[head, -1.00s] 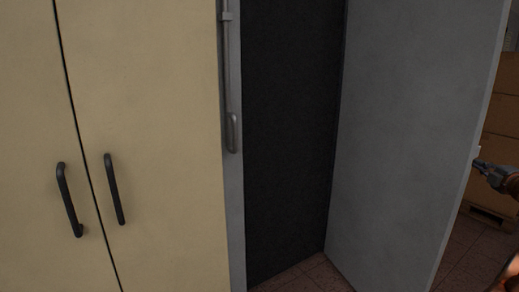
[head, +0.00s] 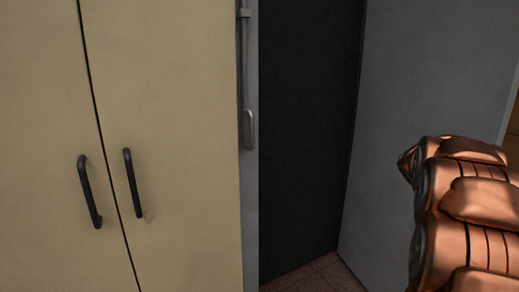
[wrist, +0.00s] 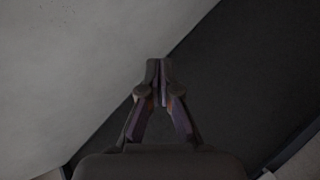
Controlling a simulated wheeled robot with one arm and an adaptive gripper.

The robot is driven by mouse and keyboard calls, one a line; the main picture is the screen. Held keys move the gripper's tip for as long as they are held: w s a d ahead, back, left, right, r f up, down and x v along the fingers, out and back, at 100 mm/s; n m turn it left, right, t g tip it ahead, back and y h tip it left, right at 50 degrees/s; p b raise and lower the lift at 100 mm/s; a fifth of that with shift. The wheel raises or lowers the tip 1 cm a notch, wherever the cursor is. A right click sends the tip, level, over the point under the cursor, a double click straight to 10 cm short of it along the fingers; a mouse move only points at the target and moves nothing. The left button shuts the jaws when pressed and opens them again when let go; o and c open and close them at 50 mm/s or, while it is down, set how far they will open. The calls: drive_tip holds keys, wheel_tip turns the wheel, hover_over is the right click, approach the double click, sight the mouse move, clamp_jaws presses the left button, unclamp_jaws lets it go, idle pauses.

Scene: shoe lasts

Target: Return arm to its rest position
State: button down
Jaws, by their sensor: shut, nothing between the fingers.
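My gripper (wrist: 159,70) shows in the wrist view with its two fingers together and nothing between them. It points toward a pale grey panel (wrist: 70,70) and a dark surface (wrist: 250,80) that meet along a diagonal edge. In the head view my copper-coloured arm (head: 465,215) fills the lower right, in front of the grey panel. My gripper itself does not show in the head view now.
A cream cabinet (head: 180,80) with two black handles (head: 90,190) stands at left. Beside it is a narrow grey edge with a metal rod and latch (head: 248,130). A dark recess (head: 305,130) and a grey panel (head: 425,70) stand to the right. Tiled floor (head: 320,275) shows below.

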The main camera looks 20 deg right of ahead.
drive_tip(key=s+a+f+m+g+y, duration=0.15)
drive_tip(key=s+a+f, duration=0.25)
drive_tip(key=a, duration=0.5)
drive_tip(key=s+a+f+g+y, duration=0.2)
drive_tip(key=s+a+f, duration=0.25)
drive_tip(key=a, duration=0.35)
drive_tip(key=s+a+f+m+g+y, duration=0.1)
drive_tip(key=s+a+f+g+y, duration=0.2)
drive_tip(key=a, duration=0.6)
drive_tip(key=s+a+f+n+g+y, duration=0.1)
drive_tip(key=s+a+f+g, duration=0.25)
drive_tip(key=s+a, duration=0.75)
drive_tip(key=s+a+f+g+y, duration=0.2)
drive_tip(key=s+a+f, duration=0.3)
drive_tip(key=s+a, duration=0.65)
wheel_tip(320, 180, up, 16)
drive_tip(key=s+d+t+p, duration=0.1)
drive_tip(key=s+p, duration=0.1)
drive_tip(key=p, duration=1.3)
drive_tip(key=shift+r, duration=0.25)
drive_tip(key=shift+d, duration=0.1)
